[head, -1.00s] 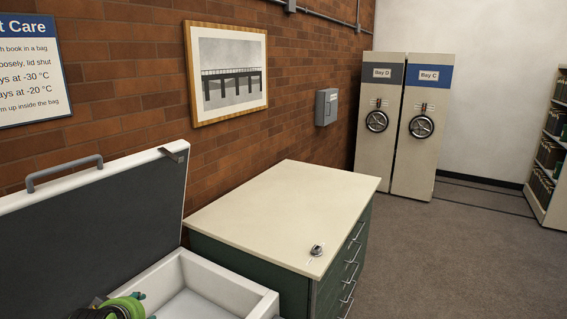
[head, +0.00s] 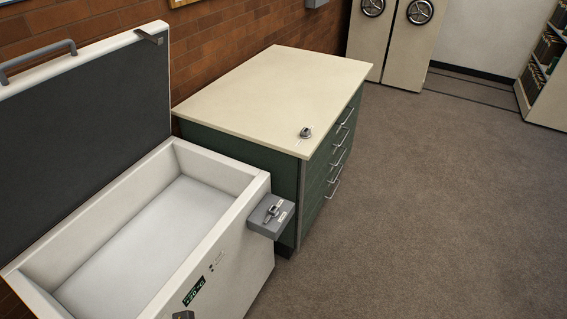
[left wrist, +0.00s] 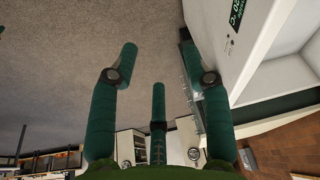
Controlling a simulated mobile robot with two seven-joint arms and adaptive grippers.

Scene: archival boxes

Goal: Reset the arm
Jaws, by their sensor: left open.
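My left gripper (left wrist: 158,62) shows in the left wrist view with its green fingers spread apart and nothing between them. Carpet lies behind the fingertips, and the white chest freezer (left wrist: 232,50) is close on the right of that view. In the head view the freezer (head: 225,262) stands at the lower left with its lid (head: 85,125) raised and its visible interior empty. Neither gripper shows in the head view now. My right gripper is in no view.
A green drawer cabinet with a cream top (head: 275,95) stands beside the freezer. A small grey latch box (head: 271,216) juts from the freezer's corner. Bay cabinets (head: 392,40) and a bookshelf (head: 548,75) stand at the back. The carpet (head: 430,210) on the right is clear.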

